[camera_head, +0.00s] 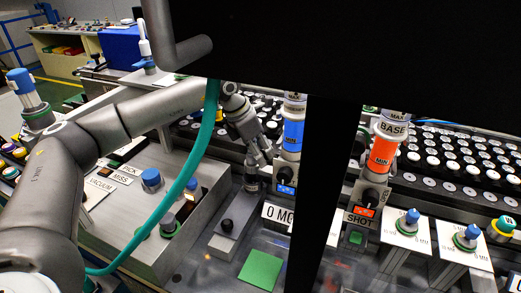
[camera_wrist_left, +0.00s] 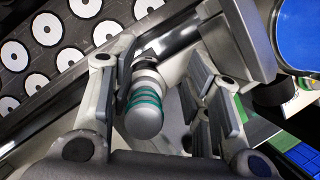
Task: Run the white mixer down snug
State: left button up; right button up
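In the wrist view a pale grey-white, round-ended piece with teal rings (camera_wrist_left: 145,105) stands between the fingers of my left gripper (camera_wrist_left: 168,75). It is close beside the left finger, with a visible gap to the right finger. It may be the white mixer; I cannot tell for sure. In the head view my left gripper (camera_head: 262,158) points down, fingers apart, left of the blue-banded cylinder (camera_head: 292,135). A dark grey post (camera_head: 251,178) shows just under it. How the piece is seated is hidden. My right gripper is not in view.
A metal control box (camera_head: 145,215) with knobs stands left of the gripper. An orange-banded BASE cylinder (camera_head: 384,150) stands to the right. Trays of white discs (camera_head: 455,165) lie behind. A green square (camera_head: 260,270) is in front. A black bar covers the middle.

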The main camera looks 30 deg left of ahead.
pick_arm(q)
jog(key=shift+a, duration=0.25)
jog(key=n, duration=0.1)
jog(key=a+n+y, duration=0.1)
jog(key=n, duration=0.2)
jog(key=shift+w+a+f+t+y, duration=0.15)
jog(key=shift+w+f+t+y, duration=0.15)
jog(key=shift+w, duration=0.1)
jog(key=n+y, duration=0.1)
jog(key=n, duration=0.2)
jog(key=shift+n, duration=0.3)
jog(key=n+y, duration=0.1)
jog(key=n, duration=0.3)
jog(key=shift+a+n+y, duration=0.3)
jog(key=shift+a+y, duration=0.1)
jog(key=shift+c, duration=0.4)
